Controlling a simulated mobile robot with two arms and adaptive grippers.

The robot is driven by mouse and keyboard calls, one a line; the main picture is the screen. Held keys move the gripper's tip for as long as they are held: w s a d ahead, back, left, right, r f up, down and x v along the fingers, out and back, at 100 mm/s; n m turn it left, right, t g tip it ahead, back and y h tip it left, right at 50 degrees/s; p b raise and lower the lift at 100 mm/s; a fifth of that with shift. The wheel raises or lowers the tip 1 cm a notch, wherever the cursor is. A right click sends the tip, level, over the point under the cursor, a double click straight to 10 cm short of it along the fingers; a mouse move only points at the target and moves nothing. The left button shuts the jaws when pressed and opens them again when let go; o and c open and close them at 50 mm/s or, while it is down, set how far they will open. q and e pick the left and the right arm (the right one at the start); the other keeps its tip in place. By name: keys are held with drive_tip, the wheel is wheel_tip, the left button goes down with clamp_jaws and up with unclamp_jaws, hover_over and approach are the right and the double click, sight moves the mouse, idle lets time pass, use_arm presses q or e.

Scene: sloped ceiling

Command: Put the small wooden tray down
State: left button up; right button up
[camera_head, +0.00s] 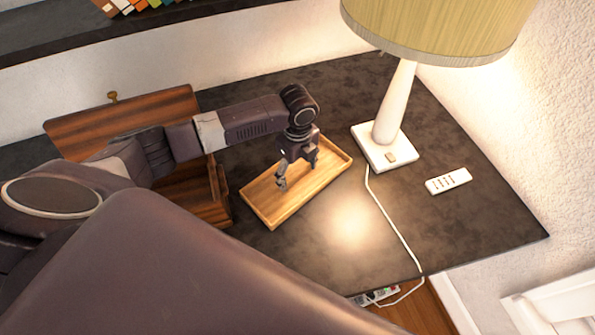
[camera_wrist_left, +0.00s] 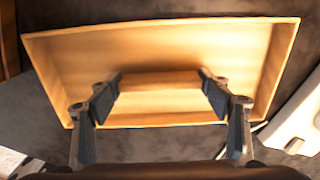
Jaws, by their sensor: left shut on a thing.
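The small wooden tray (camera_head: 284,208) is light, rectangular and low-rimmed. In the head view it appears over the dark desk, left of the lamp, and looks about level. I cannot tell whether its underside touches the desk. My left gripper (camera_head: 297,170) reaches down over the tray's middle. In the left wrist view, the tray (camera_wrist_left: 75,75) spans most of the picture. My left gripper's fingers (camera_wrist_left: 160,96) are shut on a raised wooden piece of it between them. The tray looks empty otherwise. My right gripper is not in view.
A lamp (camera_head: 386,130) on a white base stands right of the tray. Its white cord (camera_head: 393,226) crosses the desk. A white remote-like object (camera_head: 448,181) lies further right. A dark wooden box (camera_head: 205,205) stands to the left. The desk (camera_head: 465,225) is bare at lower right.

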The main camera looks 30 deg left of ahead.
sight(298, 172)
use_arm(q)
drive_tip(key=shift+f, duration=0.15)
drive_tip(key=o, duration=1.4)
drive_tip(key=shift+o, duration=0.2)
wheel_tip(298, 172, up, 12)
drive_tip(key=b, duration=0.1)
drive_tip(key=shift+b, duration=0.3)
